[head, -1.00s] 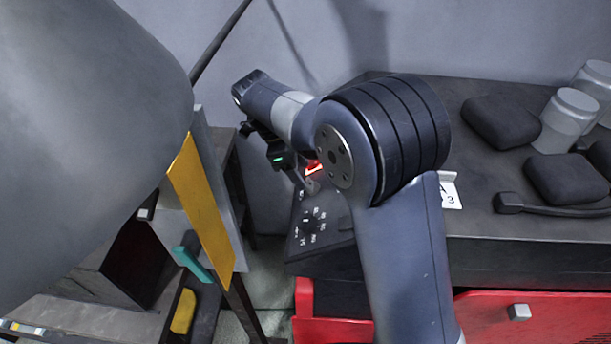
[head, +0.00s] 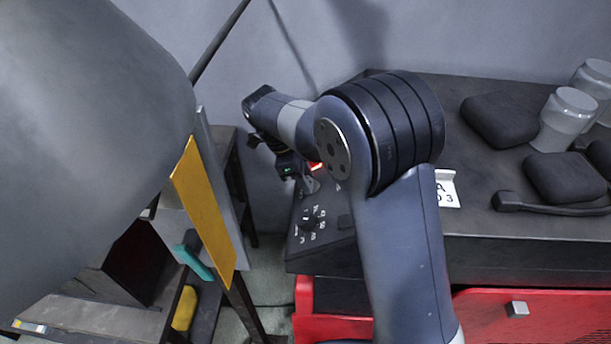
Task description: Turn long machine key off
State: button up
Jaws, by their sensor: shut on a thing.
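The machine's dark control panel (head: 325,245) is at the left end of the dark bench top, with a round dial (head: 308,219) and white marks. Behind the dial, a small grey piece, which looks like the long machine key (head: 311,186), stands at the panel's far part. A red lit spot (head: 315,166) shows just above it, mostly covered. My gripper (head: 302,181) is at the key and shut on it. The fingertips are small and partly hidden, so the exact grip and the key's angle are hard to see.
To the right on the bench are dark padded blocks (head: 500,121), pale jars (head: 565,118) and a white label (head: 446,188). A red drawer (head: 540,318) is below. A yellow board (head: 203,212) stands left, with a floor gap between it and the bench.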

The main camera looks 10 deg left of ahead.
jog(key=shift+c, duration=1.2)
jog(key=shift+n, duration=0.4)
jog(key=n+g+p, duration=0.1)
jog(key=n+p, duration=0.1)
jog(key=n, duration=0.1)
jog(key=shift+w+r, duration=0.1)
jog(key=shift+w, duration=0.1)
jog(key=n+g+p, duration=0.1)
jog(key=n, duration=0.3)
jog(key=shift+w+a+h+p, duration=0.1)
jog(key=shift+h+p, duration=0.25)
jog(key=shift+h, duration=0.05)
jog(key=n+g+h+p, duration=0.1)
jog(key=n, duration=0.3)
jog(key=shift+a+n, duration=0.1)
jog(key=shift+n, duration=0.3)
jog(key=shift+w+a+f+n+h+p, duration=0.1)
jog(key=shift+f+n+h+p, duration=0.15)
jog(key=shift+n, duration=0.8)
jog(key=shift+n+h+p, duration=0.15)
jog(key=shift+n+h, duration=0.2)
jog(key=shift+n, duration=0.7)
